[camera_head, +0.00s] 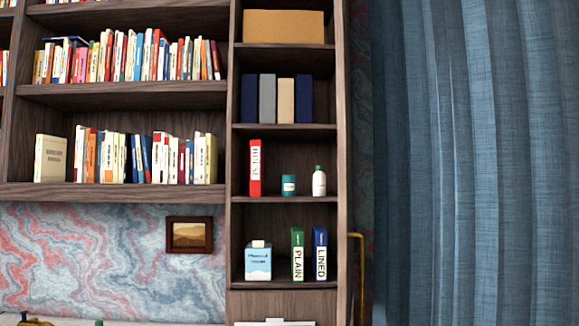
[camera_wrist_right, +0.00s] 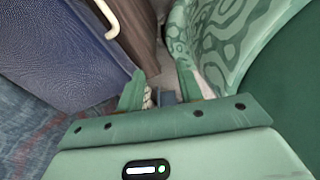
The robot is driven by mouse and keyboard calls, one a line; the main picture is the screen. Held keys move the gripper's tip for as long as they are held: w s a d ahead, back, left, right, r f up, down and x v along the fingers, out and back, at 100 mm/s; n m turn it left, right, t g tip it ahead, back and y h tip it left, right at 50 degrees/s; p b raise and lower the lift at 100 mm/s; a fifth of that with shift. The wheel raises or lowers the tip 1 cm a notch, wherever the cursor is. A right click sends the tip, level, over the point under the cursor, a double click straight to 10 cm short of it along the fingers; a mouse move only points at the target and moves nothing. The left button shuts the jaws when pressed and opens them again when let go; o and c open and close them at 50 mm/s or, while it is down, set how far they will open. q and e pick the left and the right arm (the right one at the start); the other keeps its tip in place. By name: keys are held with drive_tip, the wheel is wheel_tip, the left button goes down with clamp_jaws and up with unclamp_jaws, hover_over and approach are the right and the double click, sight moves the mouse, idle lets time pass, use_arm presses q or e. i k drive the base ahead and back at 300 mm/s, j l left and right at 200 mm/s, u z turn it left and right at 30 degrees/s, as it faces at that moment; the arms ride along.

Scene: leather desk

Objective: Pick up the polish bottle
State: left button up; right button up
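A white bottle with a green cap (camera_head: 319,181) stands upright on a shelf of the narrow bookcase, right of a teal jar (camera_head: 289,185). I cannot read a label on it, so I cannot tell if it is the polish bottle. Another green top (camera_head: 98,322) just shows at the bottom left edge; the rest of that thing is cut off. My right gripper (camera_wrist_right: 160,88) shows in the right wrist view, its two green fingers apart, with no bottle seen between them. My left gripper is in no view.
A blue curtain (camera_head: 460,160) hangs at right. In the wrist view, a patterned green surface (camera_wrist_right: 225,40) and a blue panel (camera_wrist_right: 60,50) flank the gripper.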

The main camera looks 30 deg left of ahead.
sight(320, 177)
drive_tip(key=i+j+u, duration=0.25)
drive_tip(key=i+j, duration=0.2)
drive_tip(key=j, duration=0.25)
drive_tip(key=i+j+u, duration=0.2)
drive_tip(key=i+j, duration=0.35)
